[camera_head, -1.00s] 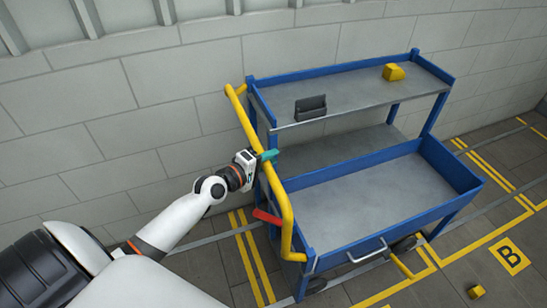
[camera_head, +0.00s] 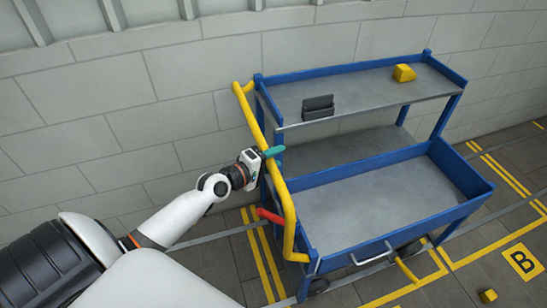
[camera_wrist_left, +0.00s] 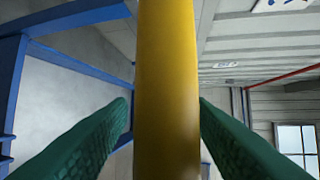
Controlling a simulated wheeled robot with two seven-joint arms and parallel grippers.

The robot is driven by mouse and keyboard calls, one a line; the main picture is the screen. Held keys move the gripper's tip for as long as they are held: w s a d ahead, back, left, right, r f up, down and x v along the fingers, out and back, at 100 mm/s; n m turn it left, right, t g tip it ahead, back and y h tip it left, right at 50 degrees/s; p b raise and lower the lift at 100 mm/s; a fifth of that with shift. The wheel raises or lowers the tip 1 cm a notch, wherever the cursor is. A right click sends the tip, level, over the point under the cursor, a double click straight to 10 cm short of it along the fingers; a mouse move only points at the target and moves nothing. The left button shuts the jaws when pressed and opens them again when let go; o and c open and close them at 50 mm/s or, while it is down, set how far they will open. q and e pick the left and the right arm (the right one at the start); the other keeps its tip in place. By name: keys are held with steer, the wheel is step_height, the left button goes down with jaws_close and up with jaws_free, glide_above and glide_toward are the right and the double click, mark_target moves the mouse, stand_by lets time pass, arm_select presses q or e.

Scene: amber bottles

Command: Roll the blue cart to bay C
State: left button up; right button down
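The blue cart (camera_head: 398,217) stands by the wall, with an upper shelf, a deep lower tray and a yellow push handle (camera_head: 288,208) at its left end. My left gripper (camera_head: 271,152) is at the upright part of this handle. In the left wrist view the yellow handle bar (camera_wrist_left: 167,60) runs between the green fingers, which lie close against both its sides; they look shut on it. A red lever (camera_head: 269,215) sticks out low beside the handle. A floor sign B (camera_head: 523,261) lies right of the cart; no C sign shows. My right gripper is not in view.
A dark holder (camera_head: 318,107) and a yellow block (camera_head: 404,73) sit on the upper shelf. Another small yellow block (camera_head: 488,295) lies on the floor at the lower right. A block wall (camera_head: 190,75) runs behind the cart. Yellow lines mark the floor.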

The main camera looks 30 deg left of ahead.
arm_select(q)
steer(key=b+v, duration=0.3)
steer(key=v, duration=0.9)
steer(key=shift+f, duration=0.1)
stand_by(0.4)
steer(key=s+a+f+m+g+y, duration=0.1)
steer(key=s+a+f+g, duration=0.15)
steer(key=f, duration=0.75)
steer(key=s+a+f+m+g+y, duration=0.1)
steer(key=s+f+m+y, duration=0.15)
steer(key=f, duration=0.85)
steer(key=s+a+f+m+g+y, duration=0.15)
steer(key=s+f, duration=0.25)
steer(key=f, duration=0.6)
steer(key=s+d+f+m+g, duration=0.4)
steer(key=s+d+f, duration=0.4)
steer(key=s+f, duration=0.3)
steer(key=s+d+f+m+g+h, duration=0.1)
steer(key=s+d+f+m+g, duration=0.4)
steer(key=s+f, duration=0.7)
steer(key=s+d+m, duration=0.1)
steer(key=d+m, duration=0.1)
steer(key=d, duration=0.1)
steer(key=shift+s+d+m, duration=0.25)
steer(key=shift+s+m, duration=0.05)
steer(key=shift+s, duration=0.05)
